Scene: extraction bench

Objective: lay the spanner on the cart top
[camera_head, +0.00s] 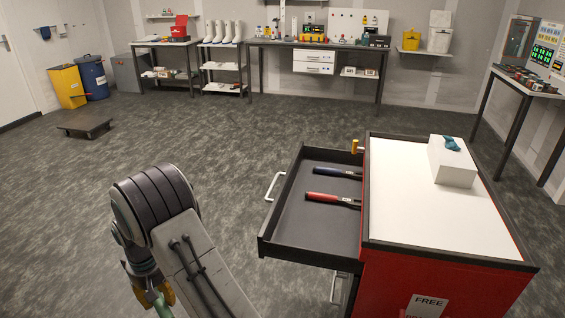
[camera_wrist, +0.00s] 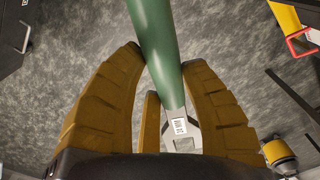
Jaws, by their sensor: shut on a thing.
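My gripper (camera_wrist: 165,56) has brown-yellow fingers and is shut on the spanner (camera_wrist: 157,35). The spanner has a green handle and a grey metal part with a small label, which shows between the fingers. In the head view my gripper (camera_head: 164,294) is low at the left, mostly hidden behind my arm, and only a bit of the green handle (camera_head: 151,298) shows. The cart top (camera_head: 405,195) is the white, dark-edged surface of the red cart at the right. My gripper is well left of it, apart from it.
The cart's drawer (camera_head: 285,235) is open toward the left, holding a red-handled tool (camera_head: 325,199) and a blue-handled tool (camera_head: 333,172). A white box (camera_head: 453,168) with a teal item stands at the back right of the cart top; its front and left are clear. A low dolly (camera_head: 86,128) stands far left.

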